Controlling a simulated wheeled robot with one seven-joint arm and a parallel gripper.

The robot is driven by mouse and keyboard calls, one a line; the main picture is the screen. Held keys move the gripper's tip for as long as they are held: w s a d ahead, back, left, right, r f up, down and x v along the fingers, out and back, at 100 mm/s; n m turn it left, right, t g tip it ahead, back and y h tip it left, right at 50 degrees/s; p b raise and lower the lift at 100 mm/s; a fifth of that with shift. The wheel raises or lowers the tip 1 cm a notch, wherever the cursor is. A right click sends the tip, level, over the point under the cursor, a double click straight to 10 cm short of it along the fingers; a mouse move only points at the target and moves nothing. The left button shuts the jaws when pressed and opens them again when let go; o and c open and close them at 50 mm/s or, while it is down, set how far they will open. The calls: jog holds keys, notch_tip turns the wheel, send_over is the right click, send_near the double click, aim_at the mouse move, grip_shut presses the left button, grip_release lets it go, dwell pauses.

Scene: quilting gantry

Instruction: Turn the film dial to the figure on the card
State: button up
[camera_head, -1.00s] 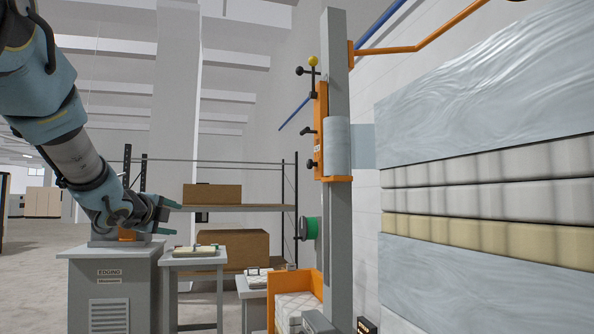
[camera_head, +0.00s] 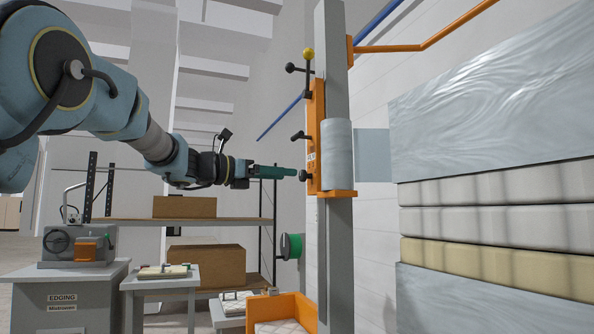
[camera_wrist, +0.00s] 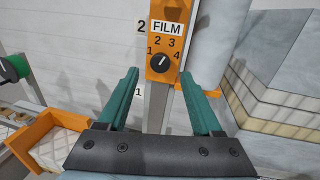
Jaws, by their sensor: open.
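The film dial (camera_wrist: 160,63) is a round black knob on an orange plate under a FILM label (camera_wrist: 167,28), with figures 1 to 4 arced above it. Its light pointer mark tilts up and right; I cannot tell its exact figure. In the head view the dial (camera_head: 305,175) is a small black knob on the orange bracket. My gripper (camera_wrist: 160,75) is open, with green fingers either side of the dial in the wrist view; contact cannot be told. It also shows in the head view (camera_head: 294,173). Black figures 2 and 1 stand left of the plate; no card is clearly identifiable.
A grey post (camera_head: 336,260) carries the bracket, a film roll (camera_head: 336,155) and a lever with a yellow ball (camera_head: 308,53). Stacked quilt layers (camera_head: 495,230) stand right. A green reel (camera_head: 291,246) and orange bin (camera_head: 283,307) are below.

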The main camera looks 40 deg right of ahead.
aim_at(301, 175)
jog(key=shift+s+d+p, duration=0.25)
jog(key=shift+d+p, duration=0.25)
jog(key=shift+d, duration=0.8)
jog(key=shift+s+d+p, duration=0.25)
jog(key=shift+d+p, duration=0.2)
jog(key=shift+d, duration=0.85)
jog(key=shift+c, duration=0.4)
grip_shut()
